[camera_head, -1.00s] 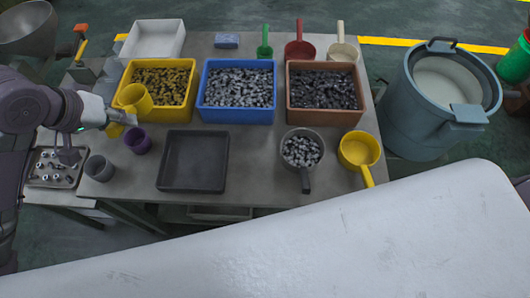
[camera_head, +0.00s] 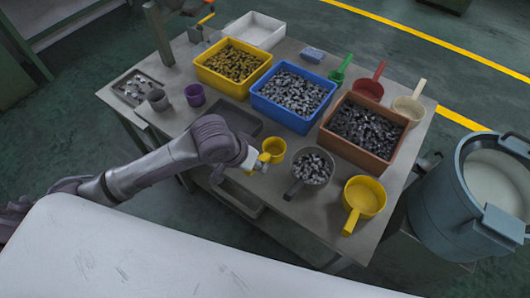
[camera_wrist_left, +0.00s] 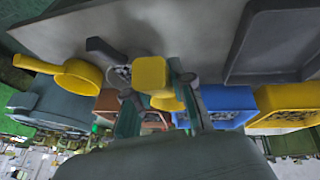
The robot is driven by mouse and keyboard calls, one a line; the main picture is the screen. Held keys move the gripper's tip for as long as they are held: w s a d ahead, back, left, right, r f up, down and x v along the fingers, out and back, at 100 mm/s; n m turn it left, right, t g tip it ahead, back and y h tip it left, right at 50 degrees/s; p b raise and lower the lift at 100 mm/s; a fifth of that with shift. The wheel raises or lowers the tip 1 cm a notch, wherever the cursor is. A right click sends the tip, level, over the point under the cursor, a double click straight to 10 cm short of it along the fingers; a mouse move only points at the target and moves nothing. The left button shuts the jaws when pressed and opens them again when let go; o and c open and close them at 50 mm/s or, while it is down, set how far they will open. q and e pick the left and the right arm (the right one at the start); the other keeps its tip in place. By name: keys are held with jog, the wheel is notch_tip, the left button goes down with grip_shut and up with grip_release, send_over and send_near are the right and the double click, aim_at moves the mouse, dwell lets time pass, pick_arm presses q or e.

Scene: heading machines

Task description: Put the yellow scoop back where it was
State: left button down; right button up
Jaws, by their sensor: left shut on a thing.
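A wider yellow scoop with a long handle (camera_head: 362,196) lies at the table's front right corner, apart from the gripper. It also shows at the left of the left wrist view (camera_wrist_left: 72,77). My right gripper is in neither view.
A dark scoop of metal parts (camera_head: 311,167) lies between the cup and the yellow scoop. A black tray (camera_head: 240,119) is behind my arm. Yellow (camera_head: 212,78), blue (camera_head: 262,100) and brown (camera_head: 350,149) bins stand behind. A large blue-grey drum (camera_head: 437,205) stands at right.

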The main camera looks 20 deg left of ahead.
pick_arm(q)
jog(key=w+f, duration=0.2)
jog(key=w+a+f+p, duration=0.1)
jog(key=w+f, duration=0.5)
jog(key=shift+w+a+f, duration=0.15)
jog(key=shift+a, duration=0.15)
jog(key=shift+f, duration=0.35)
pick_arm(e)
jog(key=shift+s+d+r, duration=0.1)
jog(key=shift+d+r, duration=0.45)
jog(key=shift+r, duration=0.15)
pick_arm(q)
jog(key=shift+f, duration=0.1)
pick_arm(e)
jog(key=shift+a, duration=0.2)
pick_arm(q)
jog(key=c, duration=1)
grip_release()
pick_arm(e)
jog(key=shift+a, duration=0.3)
